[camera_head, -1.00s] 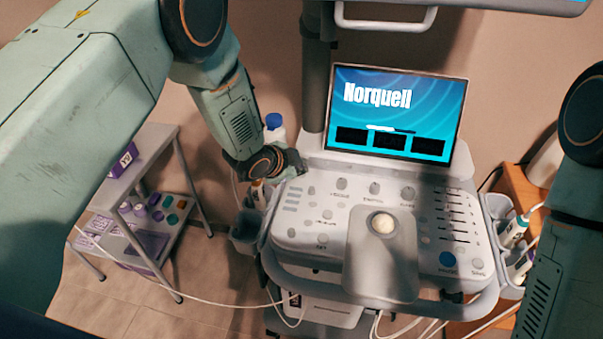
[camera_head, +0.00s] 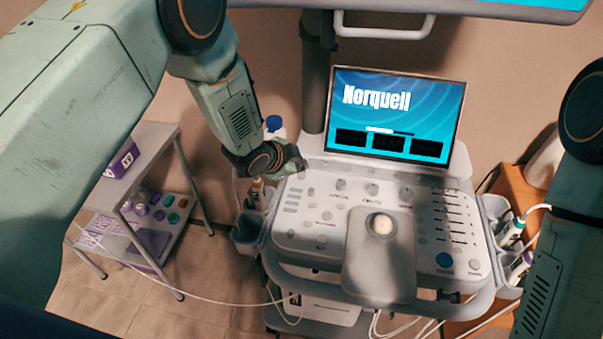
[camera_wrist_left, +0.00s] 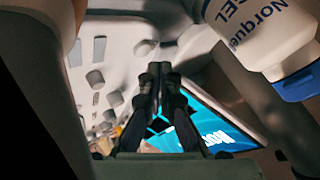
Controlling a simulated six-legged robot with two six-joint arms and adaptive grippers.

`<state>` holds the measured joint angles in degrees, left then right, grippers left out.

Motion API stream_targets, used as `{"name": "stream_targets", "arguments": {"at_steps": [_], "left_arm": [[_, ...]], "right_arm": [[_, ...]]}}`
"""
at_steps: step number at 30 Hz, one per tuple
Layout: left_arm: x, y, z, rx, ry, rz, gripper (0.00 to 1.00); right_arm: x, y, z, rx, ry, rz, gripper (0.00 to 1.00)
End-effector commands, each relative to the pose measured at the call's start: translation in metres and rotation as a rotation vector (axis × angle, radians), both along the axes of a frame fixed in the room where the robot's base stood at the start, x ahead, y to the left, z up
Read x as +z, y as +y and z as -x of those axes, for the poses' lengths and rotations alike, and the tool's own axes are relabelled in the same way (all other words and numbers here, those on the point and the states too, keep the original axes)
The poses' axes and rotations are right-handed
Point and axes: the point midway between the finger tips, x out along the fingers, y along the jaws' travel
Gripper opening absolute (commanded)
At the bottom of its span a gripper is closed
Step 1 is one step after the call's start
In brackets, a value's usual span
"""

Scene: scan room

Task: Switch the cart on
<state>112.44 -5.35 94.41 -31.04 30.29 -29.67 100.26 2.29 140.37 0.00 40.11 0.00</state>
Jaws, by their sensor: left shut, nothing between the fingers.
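The cart (camera_head: 300,255) is an ultrasound cart with a light control panel (camera_head: 326,213) of knobs, sliders and a trackball. Its screen (camera_head: 395,113) is lit blue, with the word "Norquell", a short bar and three dark boxes. My left gripper (camera_head: 297,167) is at the panel's far left corner, left of the screen. In the left wrist view the closed fingers (camera_wrist_left: 160,75) point toward the panel (camera_wrist_left: 115,50), with nothing between them. Whether the tips touch the panel, I cannot tell. My right gripper is out of view; only its arm shows at the right.
A gel bottle with a blue cap (camera_head: 274,125) stands close behind my left gripper; it is large in the left wrist view (camera_wrist_left: 265,35). Probes hang in holders (camera_head: 512,230) at the cart's right. A grey side table (camera_head: 150,150) stands at the left. A second display (camera_head: 500,5) hangs above.

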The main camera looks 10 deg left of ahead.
Motion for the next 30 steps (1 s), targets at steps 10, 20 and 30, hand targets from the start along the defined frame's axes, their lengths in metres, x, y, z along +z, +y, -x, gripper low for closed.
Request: {"name": "stream_targets", "arguments": {"at_steps": [10,20,30], "left_arm": [[0.034,0.000,0.000,-0.001,-0.002,0.000,0.00],[0.048,0.000,0.000,-0.001,-0.001,0.000,0.00],[0.047,0.000,0.000,0.000,0.000,0.000,0.00]], "right_arm": [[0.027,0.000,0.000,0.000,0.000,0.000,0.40],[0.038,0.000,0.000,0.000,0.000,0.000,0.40],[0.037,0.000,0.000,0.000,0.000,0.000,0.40]]}}
